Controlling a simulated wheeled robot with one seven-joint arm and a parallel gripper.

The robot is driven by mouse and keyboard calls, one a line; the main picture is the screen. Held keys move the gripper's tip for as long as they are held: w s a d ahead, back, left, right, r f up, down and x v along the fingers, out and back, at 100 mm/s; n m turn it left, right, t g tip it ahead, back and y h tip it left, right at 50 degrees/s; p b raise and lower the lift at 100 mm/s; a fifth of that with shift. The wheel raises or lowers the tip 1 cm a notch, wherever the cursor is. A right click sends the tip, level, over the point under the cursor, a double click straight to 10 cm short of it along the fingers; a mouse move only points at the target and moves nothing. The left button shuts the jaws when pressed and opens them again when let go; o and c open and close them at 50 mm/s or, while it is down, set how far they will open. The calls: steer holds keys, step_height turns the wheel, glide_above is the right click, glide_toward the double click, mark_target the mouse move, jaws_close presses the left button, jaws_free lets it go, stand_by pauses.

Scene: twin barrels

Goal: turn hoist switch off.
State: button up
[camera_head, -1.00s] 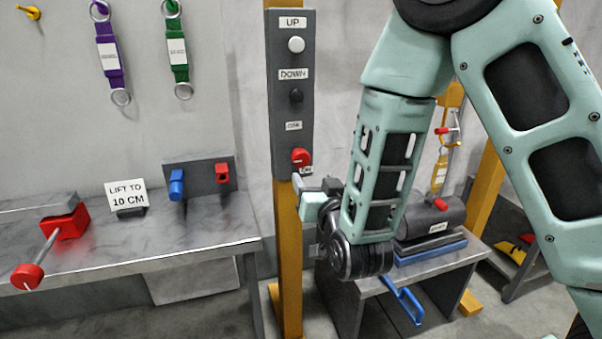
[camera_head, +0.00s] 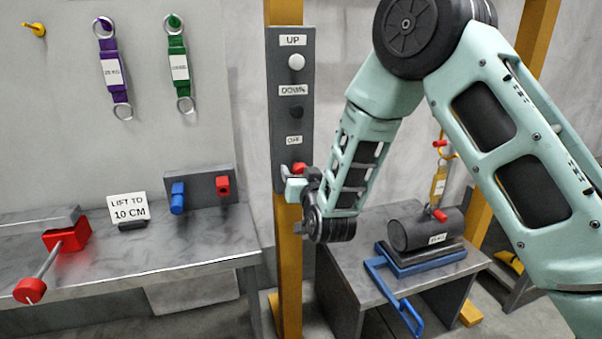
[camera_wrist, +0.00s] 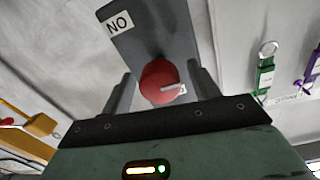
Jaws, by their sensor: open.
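The hoist switch is a red rotary knob (camera_head: 299,168) low on the grey control panel (camera_head: 305,115), under an "OFF" label. In the wrist view the red knob (camera_wrist: 164,82) shows a pale pointer mark toward its right side, and an "NO"-looking label (camera_wrist: 118,23) sits on the panel near it. My gripper (camera_wrist: 160,92) is open, with one finger on each side of the knob. Whether the fingers touch it I cannot tell. In the head view my gripper (camera_head: 294,188) is at the panel's lower end and hides part of the knob.
The panel also has a white UP button (camera_head: 296,62) and a black DOWN button (camera_head: 296,111). A yellow post (camera_head: 289,255) carries it. A workbench (camera_head: 180,240) is at left. A dark cylinder (camera_head: 425,228) lies on a blue-framed stand on the low table at right.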

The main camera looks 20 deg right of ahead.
steer(key=c, duration=1)
steer(key=shift+o, duration=0.2)
steer(key=shift+n+b, duration=0.35)
steer(key=shift+n, duration=0.05)
steer(key=n+b, duration=0.2)
steer(key=n, duration=0.1)
steer(key=shift+f+n, duration=0.1)
steer(key=shift+n, duration=0.3)
steer(key=n+b, duration=0.1)
steer(key=n, duration=0.3)
steer(key=shift+n, duration=0.4)
steer(key=n, duration=0.4)
steer(key=shift+b, duration=0.35)
steer(key=n, duration=0.4)
steer(key=shift+n+y, duration=0.3)
steer(key=shift+n, duration=0.1)
steer(key=shift+p, duration=0.3)
